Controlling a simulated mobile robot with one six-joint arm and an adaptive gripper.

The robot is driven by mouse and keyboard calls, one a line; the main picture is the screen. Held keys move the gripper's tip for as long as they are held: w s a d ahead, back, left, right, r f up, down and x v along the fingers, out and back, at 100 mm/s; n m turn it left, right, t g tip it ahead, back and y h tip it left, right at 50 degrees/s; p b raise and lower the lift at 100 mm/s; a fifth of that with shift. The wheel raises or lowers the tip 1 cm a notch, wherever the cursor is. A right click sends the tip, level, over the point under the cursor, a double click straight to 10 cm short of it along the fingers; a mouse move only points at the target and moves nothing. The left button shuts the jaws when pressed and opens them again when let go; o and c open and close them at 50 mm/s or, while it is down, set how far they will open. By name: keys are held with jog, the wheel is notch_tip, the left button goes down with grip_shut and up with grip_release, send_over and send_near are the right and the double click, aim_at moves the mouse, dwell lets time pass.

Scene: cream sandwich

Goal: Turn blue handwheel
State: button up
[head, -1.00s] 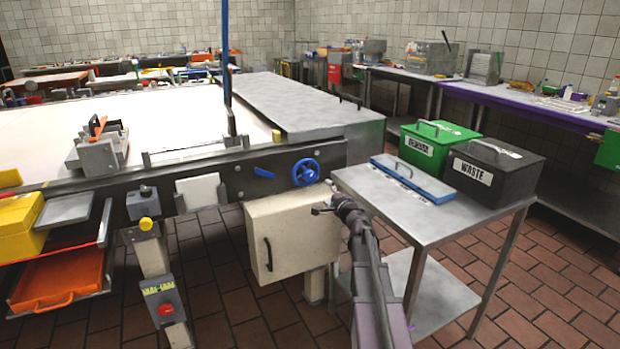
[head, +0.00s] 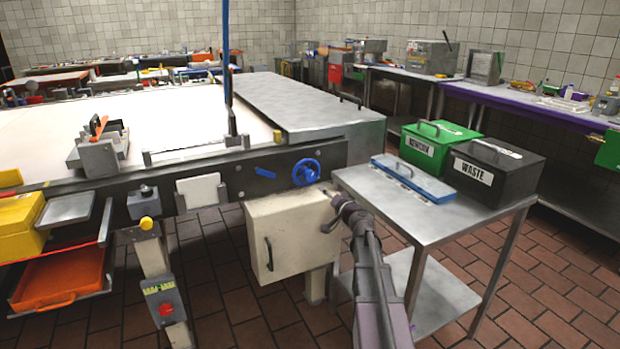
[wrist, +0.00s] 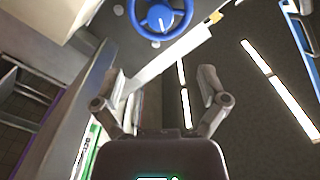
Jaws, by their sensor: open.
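The blue handwheel (head: 306,172) is mounted on the dark front rail of the big white-topped table, near its right end. In the wrist view the blue handwheel (wrist: 160,16) is at the top centre, its upper rim cut off by the frame. My gripper (head: 327,210) is just below and right of the wheel in the head view, in front of the cream box. In the wrist view my gripper (wrist: 162,82) has its two fingers spread wide with nothing between them. The wheel lies beyond the fingertips, apart from them.
The cream box (head: 285,240) with a dark handle hangs below the wheel. A small blue lever (head: 264,170) is left of it. To the right, a steel side table (head: 430,228) bears a blue-lidded case (head: 413,178), a green bin (head: 437,143) and a black waste bin (head: 492,172).

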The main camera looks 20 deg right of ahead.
aim_at(311, 176)
jog(key=shift+w, duration=0.1)
jog(key=w, duration=1.3)
jog(key=shift+w+a, duration=0.2)
jog(key=shift+w, duration=0.1)
jog(key=c, duration=1.1)
